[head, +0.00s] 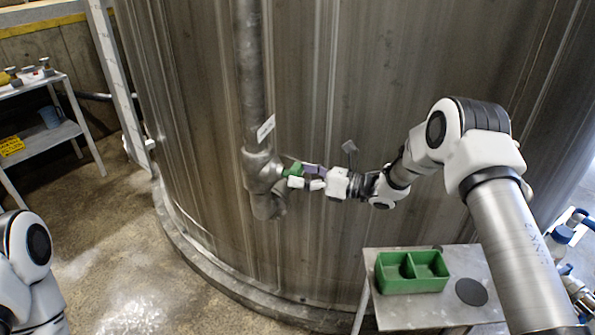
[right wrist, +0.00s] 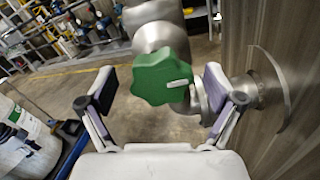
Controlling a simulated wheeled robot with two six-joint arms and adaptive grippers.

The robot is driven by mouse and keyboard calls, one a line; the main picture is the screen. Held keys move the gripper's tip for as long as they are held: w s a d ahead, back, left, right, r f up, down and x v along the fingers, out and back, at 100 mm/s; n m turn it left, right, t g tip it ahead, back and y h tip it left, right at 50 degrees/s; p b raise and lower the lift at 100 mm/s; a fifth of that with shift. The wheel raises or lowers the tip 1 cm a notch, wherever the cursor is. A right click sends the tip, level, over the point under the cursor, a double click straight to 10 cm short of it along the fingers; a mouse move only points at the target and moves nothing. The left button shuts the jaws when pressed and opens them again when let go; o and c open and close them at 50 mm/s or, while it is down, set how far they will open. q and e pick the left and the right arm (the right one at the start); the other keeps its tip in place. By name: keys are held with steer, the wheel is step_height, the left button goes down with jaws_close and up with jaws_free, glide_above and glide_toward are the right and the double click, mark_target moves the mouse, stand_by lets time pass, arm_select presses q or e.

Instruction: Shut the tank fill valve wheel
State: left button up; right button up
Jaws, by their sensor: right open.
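The tank fill valve wheel (right wrist: 160,77) is a green, lobed handwheel with a white mark on its face. It sits on a grey metal valve body (head: 263,170) on the vertical pipe at the tank wall. In the head view the wheel (head: 294,169) is small and partly hidden by my right gripper (head: 306,177). In the right wrist view my right gripper (right wrist: 158,95) is open, with one finger on each side of the wheel. The fingers look apart from it. My left arm shows at the lower left of the head view, but its gripper is out of view.
The large metal tank (head: 400,80) stands close behind the valve. A small table (head: 400,315) with a green divided bin (head: 412,285) and a dark disc (head: 471,291) is below my right arm. A shelf (head: 45,135) stands at the left. The floor between is clear.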

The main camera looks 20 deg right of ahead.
steer(key=shift+w+a, duration=0.25)
steer(key=shift+a, duration=0.1)
steer(key=c, duration=1.1)
steer(key=shift+c, duration=0.2)
steer(key=shift+f, duration=0.1)
